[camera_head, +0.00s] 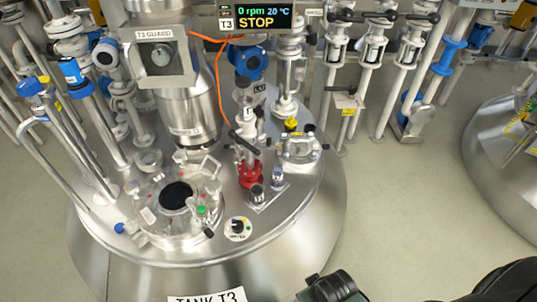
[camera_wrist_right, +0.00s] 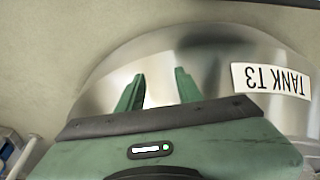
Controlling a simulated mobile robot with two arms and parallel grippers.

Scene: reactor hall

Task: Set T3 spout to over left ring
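Tank T3 (camera_head: 120,262) is a round steel vessel with its name plate at the front rim. A small round dial with a dark knob (camera_head: 238,228) sits on its lid; its lettering is too small to read. Left of it is a clamped round port (camera_head: 176,197) with a dark opening; right and farther back is a smaller glass-topped port (camera_head: 299,148). I cannot tell which part is the spout or the left ring. My right gripper (camera_wrist_right: 158,92) is open and empty, its green fingers apart near the tank's side. My left gripper is not in view.
A red-based valve (camera_head: 250,173) with a black handle stands behind the dial. A display (camera_head: 257,18) reads T3, 0 rpm, 20 °C, STOP. A steel motor column (camera_head: 190,110) and several pipes crowd the back. Open floor (camera_head: 405,220) lies right of the tank.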

